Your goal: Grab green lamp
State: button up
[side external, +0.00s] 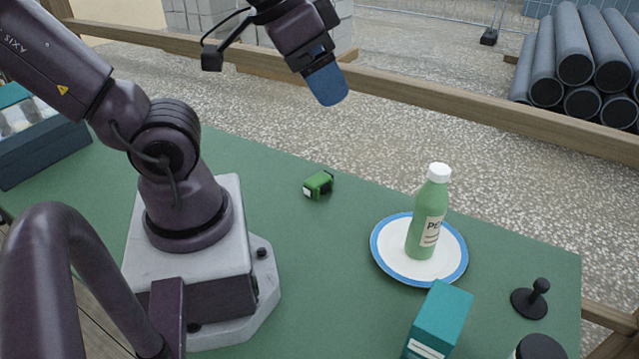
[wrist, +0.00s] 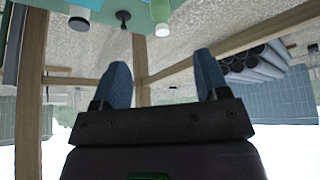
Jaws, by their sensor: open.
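The green lamp is a small, boxy green object (side external: 319,185) with dark parts and a pale face. It lies on the green table (side external: 290,255) to the right of my arm's base in the side external view. My gripper (side external: 331,92) is raised high above and beyond the lamp, well apart from it. In the wrist view my gripper (wrist: 160,78) shows two blue fingers spread wide with nothing between them. The lamp cannot be made out in the wrist view.
A green bottle (side external: 428,220) stands on a blue-rimmed white plate (side external: 389,262). A teal box (side external: 440,318) and a black knobbed object (side external: 530,299) are nearer the front right. A dark crate (side external: 45,152) is at left. Table around the lamp is clear.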

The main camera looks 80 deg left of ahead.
jog(key=o, duration=0.6)
jog(key=shift+f, duration=0.1)
jog(key=m+g+y, duration=1.2)
jog(key=g, duration=0.1)
send_over(319, 178)
jog(key=w+d, duration=0.3)
jog(key=d, duration=0.1)
notch_tip(319, 178, down, 25)
jog(key=f, duration=0.6)
jog(key=shift+s+f, duration=0.1)
jog(key=shift+s, duration=0.2)
jog(key=shift+f+x, duration=0.15)
jog(key=shift+x, duration=1.15)
jog(key=shift+f+x, duration=0.15)
jog(key=shift+x, duration=1.15)
